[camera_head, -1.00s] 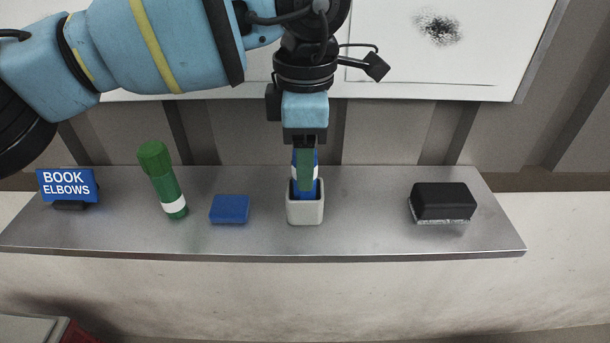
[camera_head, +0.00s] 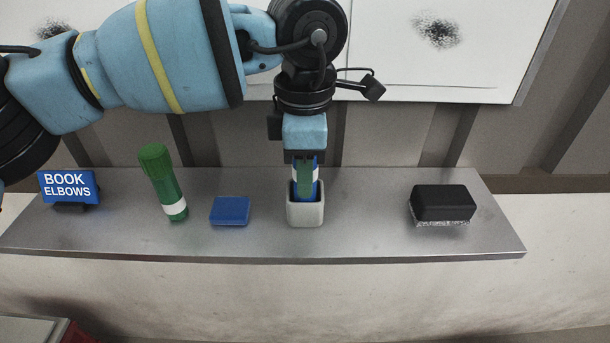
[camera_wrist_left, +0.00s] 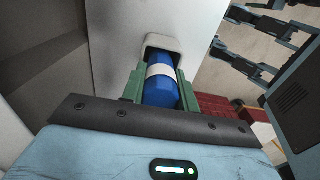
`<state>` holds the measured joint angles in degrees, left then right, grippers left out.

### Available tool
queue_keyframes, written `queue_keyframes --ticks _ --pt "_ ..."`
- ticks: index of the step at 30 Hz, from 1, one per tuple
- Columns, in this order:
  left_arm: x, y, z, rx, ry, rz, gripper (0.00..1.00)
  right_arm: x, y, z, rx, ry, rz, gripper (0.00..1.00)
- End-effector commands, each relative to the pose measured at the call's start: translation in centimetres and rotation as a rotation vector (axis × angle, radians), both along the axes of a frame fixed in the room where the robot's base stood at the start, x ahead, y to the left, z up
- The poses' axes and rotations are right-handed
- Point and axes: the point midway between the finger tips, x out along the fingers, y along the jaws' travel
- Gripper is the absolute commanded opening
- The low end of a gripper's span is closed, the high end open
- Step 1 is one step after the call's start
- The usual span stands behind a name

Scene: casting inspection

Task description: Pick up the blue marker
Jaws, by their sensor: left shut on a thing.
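The blue marker (camera_wrist_left: 160,88), with a white band, stands upright in a small pale cup (camera_head: 305,215) on the metal shelf. In the head view its upper part (camera_head: 316,185) shows around the finger, and its lower end is hidden inside the cup. My left gripper (camera_head: 305,180) points straight down over the cup. Its green fingers (camera_wrist_left: 160,85) are shut on the marker, one on each side, in the left wrist view. My right gripper is not clearly seen.
On the shelf (camera_head: 360,240) stand a green marker (camera_head: 163,185), a blue block (camera_head: 230,211), a black eraser (camera_head: 443,203) and a blue sign (camera_head: 69,187). A whiteboard (camera_head: 480,60) hangs behind. The shelf is bare between cup and eraser.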

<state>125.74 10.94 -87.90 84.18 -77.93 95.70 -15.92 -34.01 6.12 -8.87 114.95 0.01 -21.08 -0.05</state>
Motion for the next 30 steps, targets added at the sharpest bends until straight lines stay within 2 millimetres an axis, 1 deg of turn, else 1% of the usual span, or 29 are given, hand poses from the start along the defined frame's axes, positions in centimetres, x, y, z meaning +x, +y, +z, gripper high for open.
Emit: queue_keyframes --ticks 5,8,15,18,21,25,30 --pt "0.0 0.0 0.8 0.0 -0.002 0.0 0.07 -0.1 0.0 -0.1 0.0 0.002 0.0 0.72" --pt "0.1 -0.1 2.2 -0.002 -0.003 0.0 0.07 -0.2 0.0 -0.1 -0.001 0.004 0.0 0.72" --pt "0.0 -0.1 6.8 -0.002 -0.003 0.001 0.07 -0.2 0.0 -0.2 0.0 0.006 0.001 0.72" --pt "0.0 -0.1 8.3 -0.001 -0.001 0.0 0.07 -0.2 0.0 -0.2 0.0 0.005 0.001 0.72" --pt "0.0 0.0 9.3 -0.001 -0.001 0.0 0.07 -0.2 0.0 -0.2 0.0 0.005 0.001 0.72" --pt "0.0 0.0 9.9 0.0 0.0 0.001 0.07 -0.2 0.0 -0.2 0.0 0.005 0.001 0.72" --pt "0.0 0.0 10.0 0.0 0.001 0.0 0.07 -0.2 0.0 -0.2 0.0 0.004 0.001 0.72"
